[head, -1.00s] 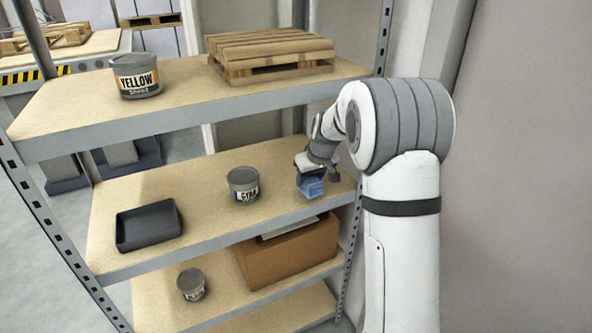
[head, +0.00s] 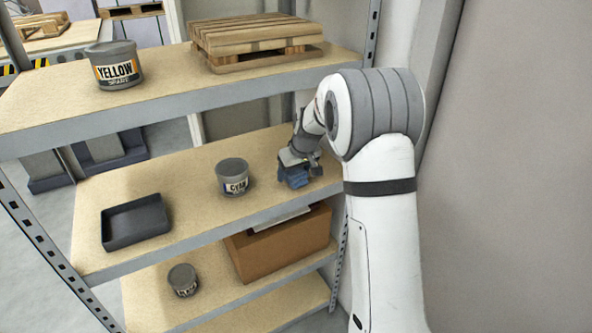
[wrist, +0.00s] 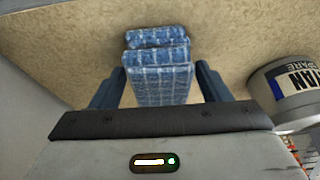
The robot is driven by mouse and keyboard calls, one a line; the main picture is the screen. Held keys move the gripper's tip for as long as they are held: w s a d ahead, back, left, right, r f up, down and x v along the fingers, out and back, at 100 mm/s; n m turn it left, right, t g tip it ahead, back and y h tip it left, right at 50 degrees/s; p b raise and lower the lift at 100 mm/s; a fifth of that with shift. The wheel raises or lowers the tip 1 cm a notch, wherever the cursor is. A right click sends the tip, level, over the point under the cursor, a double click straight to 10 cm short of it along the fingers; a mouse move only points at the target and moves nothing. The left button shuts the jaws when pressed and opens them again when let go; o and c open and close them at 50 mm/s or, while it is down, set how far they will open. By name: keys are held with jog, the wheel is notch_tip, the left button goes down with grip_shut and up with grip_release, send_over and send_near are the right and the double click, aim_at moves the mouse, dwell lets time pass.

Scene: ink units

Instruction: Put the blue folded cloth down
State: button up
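The blue folded cloth (wrist: 160,75), checked with pale lines, lies between the two fingers of my gripper (wrist: 160,72) in the wrist view. The fingertips are close against its two sides, and my gripper appears shut on it. In the head view the cloth (head: 294,181) is small and partly covered by my gripper (head: 296,170). It is low over the right part of the middle shelf (head: 180,190), to the right of the cyan can. I cannot tell whether its underside touches the board.
The cyan can (head: 232,178) stands close left of my gripper and shows in the wrist view (wrist: 285,85). A dark tray (head: 136,222) sits farther left. Bare board lies between them. The upper shelf (head: 165,85) holds a yellow-labelled can (head: 114,66) and a pallet (head: 255,42).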

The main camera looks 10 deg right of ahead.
aim_at(299, 172)
dwell(0.5)
jog(key=v, duration=0.5)
jog(key=shift+s+d+r, duration=0.15)
jog(key=shift+s, duration=0.15)
jog(key=s+r+m+g+h+b, duration=0.1)
jog(key=s+m+g+b, duration=0.1)
jog(key=s, duration=3.3)
jog(key=shift+s+a+m, duration=0.15)
jog(key=shift+a+m, duration=0.1)
jog(key=shift+m, duration=0.55)
jog(key=shift+r, duration=0.15)
notch_tip(299, 172, up, 6)
jog(key=p, duration=0.6)
jog(key=shift+s+r, duration=0.15)
jog(key=shift+r, duration=0.1)
